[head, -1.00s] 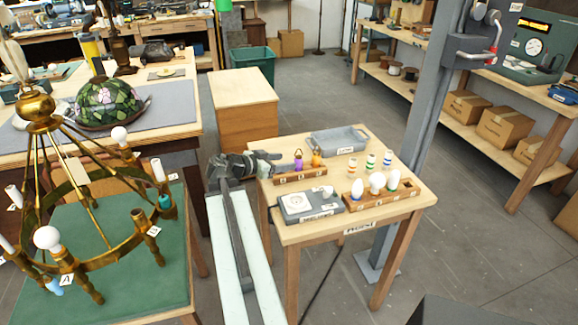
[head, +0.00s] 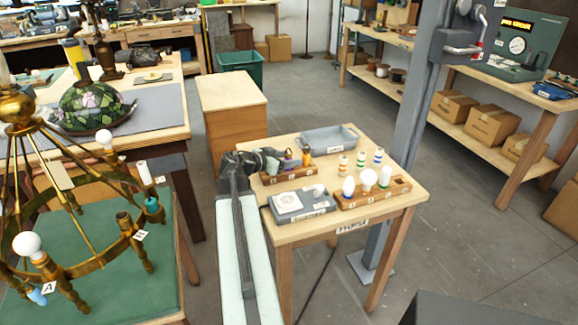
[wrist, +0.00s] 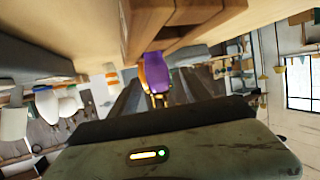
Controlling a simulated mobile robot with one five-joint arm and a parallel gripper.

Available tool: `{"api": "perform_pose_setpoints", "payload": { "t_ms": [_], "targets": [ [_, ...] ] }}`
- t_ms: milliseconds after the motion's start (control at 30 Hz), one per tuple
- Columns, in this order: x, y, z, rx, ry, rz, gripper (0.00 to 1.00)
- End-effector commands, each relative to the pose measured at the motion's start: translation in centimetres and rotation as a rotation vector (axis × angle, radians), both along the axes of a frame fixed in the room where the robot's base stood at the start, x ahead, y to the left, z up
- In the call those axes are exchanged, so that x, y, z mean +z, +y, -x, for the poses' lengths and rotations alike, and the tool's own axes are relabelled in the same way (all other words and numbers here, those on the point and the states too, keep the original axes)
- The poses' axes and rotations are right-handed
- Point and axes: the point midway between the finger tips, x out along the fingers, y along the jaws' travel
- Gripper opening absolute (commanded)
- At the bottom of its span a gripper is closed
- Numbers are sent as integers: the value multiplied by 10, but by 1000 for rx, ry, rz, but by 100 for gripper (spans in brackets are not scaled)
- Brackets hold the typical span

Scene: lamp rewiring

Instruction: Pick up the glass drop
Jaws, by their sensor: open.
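A purple glass drop (wrist: 162,66) is in the middle of the wrist view, in front of my gripper (wrist: 158,98), below a wooden rack (wrist: 185,20) in that view. An amber drop (head: 306,158) stands beside the purple one; in the wrist view it is mostly hidden behind it. In the head view my gripper (head: 282,160) is at the rack on the small table and partly hides the purple drop. The jaws are open, with dark fingers on both sides of the purple drop in the wrist view. I cannot tell whether they touch it.
The small table (head: 285,236) also holds a grey tray (head: 328,140), several striped bottles (head: 360,160), a rack of white bulbs (head: 368,195) and a grey device with a white dial (head: 300,205). A grey post (head: 415,110) stands behind its right side. A brass chandelier (head: 75,265) is at left.

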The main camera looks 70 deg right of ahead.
Motion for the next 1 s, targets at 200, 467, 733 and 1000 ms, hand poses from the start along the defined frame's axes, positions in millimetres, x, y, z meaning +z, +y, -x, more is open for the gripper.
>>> {"api": "perform_pose_setpoints", "payload": {
  "t_ms": [200, 467, 733, 1000],
  "targets": [
    [0, 0, 0, -1, 0, 0, 6],
    [1, 0, 1, -2, 1, 0, 0],
    [20, 1, -1, 1, 1, 0, 0],
    [37, 10, -1, 1, 1, 0, 0]
  ]
}}
